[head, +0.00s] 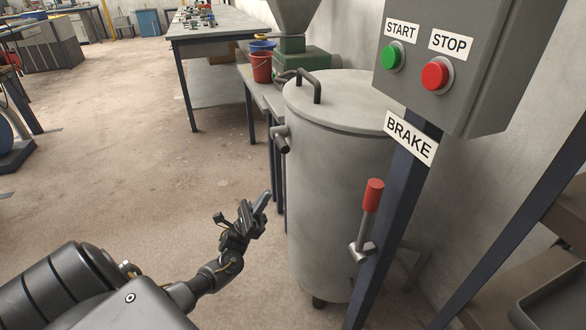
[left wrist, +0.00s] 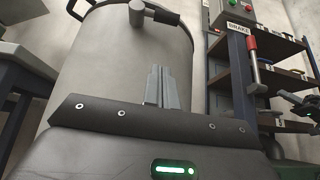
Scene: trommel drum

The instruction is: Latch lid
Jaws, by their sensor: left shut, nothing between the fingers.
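The grey drum (head: 335,200) stands upright with its lid (head: 345,97) lying flat on top. The lid has a dark bent handle (head: 308,86). A latch (head: 281,138) with a dark grip sits on the drum's left side just under the lid. The drum (left wrist: 100,65) and the latch (left wrist: 137,14) also show in the left wrist view. My left gripper (head: 264,200) is shut and empty, left of the drum and below the latch. In the left wrist view its fingers (left wrist: 162,85) point up toward the drum's side, under the latch.
A control box (head: 440,110) with green START and red STOP buttons stands right of the drum on a dark post. A red-handled brake lever (head: 372,195) is on that post. A bench with red bucket (head: 262,67) is behind. The floor at left is open.

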